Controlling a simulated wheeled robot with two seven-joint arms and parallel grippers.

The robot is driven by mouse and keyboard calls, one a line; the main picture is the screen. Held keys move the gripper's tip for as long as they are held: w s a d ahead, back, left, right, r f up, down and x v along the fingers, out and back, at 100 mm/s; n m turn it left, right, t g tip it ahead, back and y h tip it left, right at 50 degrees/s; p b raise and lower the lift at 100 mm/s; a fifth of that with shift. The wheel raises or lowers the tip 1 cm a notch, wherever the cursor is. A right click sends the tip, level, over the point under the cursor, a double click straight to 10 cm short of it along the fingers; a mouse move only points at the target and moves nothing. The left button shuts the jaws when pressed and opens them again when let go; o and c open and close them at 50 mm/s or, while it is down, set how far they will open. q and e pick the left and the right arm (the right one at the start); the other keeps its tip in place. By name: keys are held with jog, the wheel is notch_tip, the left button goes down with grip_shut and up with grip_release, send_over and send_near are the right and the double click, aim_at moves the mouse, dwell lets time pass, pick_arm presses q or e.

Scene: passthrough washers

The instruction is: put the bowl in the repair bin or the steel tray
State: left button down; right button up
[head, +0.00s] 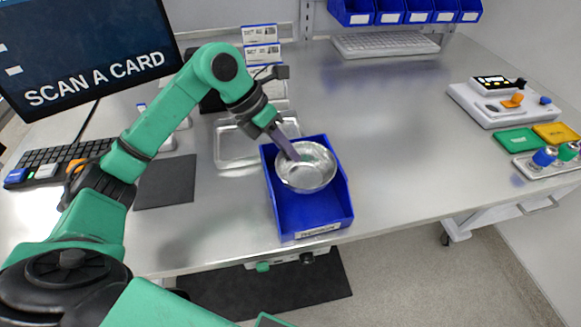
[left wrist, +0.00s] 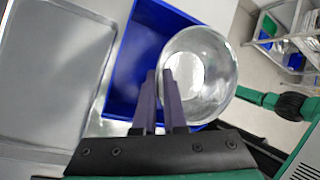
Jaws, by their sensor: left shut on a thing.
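A shiny metal bowl (head: 308,172) is over the blue bin (head: 316,214) in the head view; the bin has a white label on its front, too small to read. My left gripper (head: 290,152) is shut on the bowl's left rim. In the left wrist view the bowl (left wrist: 208,72) is at the fingertips (left wrist: 168,78), with the blue bin (left wrist: 125,85) behind it. Whether the bowl touches the bin floor I cannot tell. The steel tray (head: 228,150) lies left of the bin, partly behind my arm; it also shows in the left wrist view (left wrist: 50,85). My right gripper is not in view.
A dark mat (head: 165,182), a keyboard (head: 50,172) and a screen (head: 85,50) are on the left. Small card stands (head: 262,45) are behind the tray. A white fixture (head: 497,105) and green and yellow plates (head: 517,141) are far right. The bench right of the bin is clear.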

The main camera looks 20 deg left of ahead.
aim_at(288, 166)
pick_arm(q)
notch_tip(288, 166, down, 6)
jog(key=shift+r+p, duration=0.25)
jog(key=shift+p, duration=0.05)
jog(key=shift+f, duration=0.3)
jog(key=c, duration=1)
grip_release()
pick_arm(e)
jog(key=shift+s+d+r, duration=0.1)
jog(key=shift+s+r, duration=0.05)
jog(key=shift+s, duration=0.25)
pick_arm(q)
jog(key=shift+r, duration=0.2)
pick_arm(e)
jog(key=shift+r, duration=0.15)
pick_arm(q)
jog(key=shift+a+r, duration=0.1)
jog(key=shift+r, duration=0.1)
jog(key=b+v, duration=0.1)
jog(key=v, duration=1)
jog(key=shift+a+r+b, duration=0.1)
jog(key=shift+r+b, duration=0.2)
jog(key=shift+b, duration=0.1)
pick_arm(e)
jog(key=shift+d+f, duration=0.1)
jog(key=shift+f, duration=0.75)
